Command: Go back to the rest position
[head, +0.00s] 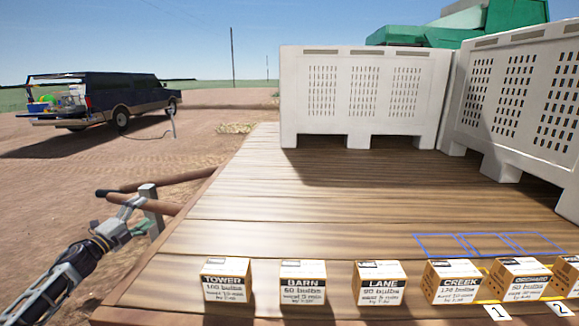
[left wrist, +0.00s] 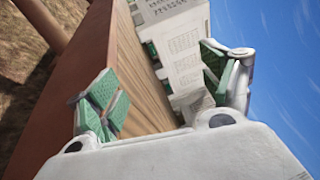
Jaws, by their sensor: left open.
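My left gripper (head: 140,214) is at the left side of the head view, by the left edge of the wooden deck, apart from the boxes. In the left wrist view my left gripper (left wrist: 162,88) has its green-padded fingers spread wide with nothing between them. My right gripper is not in view. Several labelled cardboard boxes stand in a row along the deck's front: TOWER (head: 227,281), BARN (head: 303,284), LANE (head: 380,284), CREEK (head: 454,283), ORCHARD (head: 518,280) and one cut off at the right edge.
The wooden deck (head: 310,215) is clear in its middle. Blue outlines (head: 487,246) lie behind the right boxes; number cards (head: 497,312) lie in front. Large white bins (head: 365,95) stand at the back and right. A dark pickup (head: 125,97) is parked on dirt.

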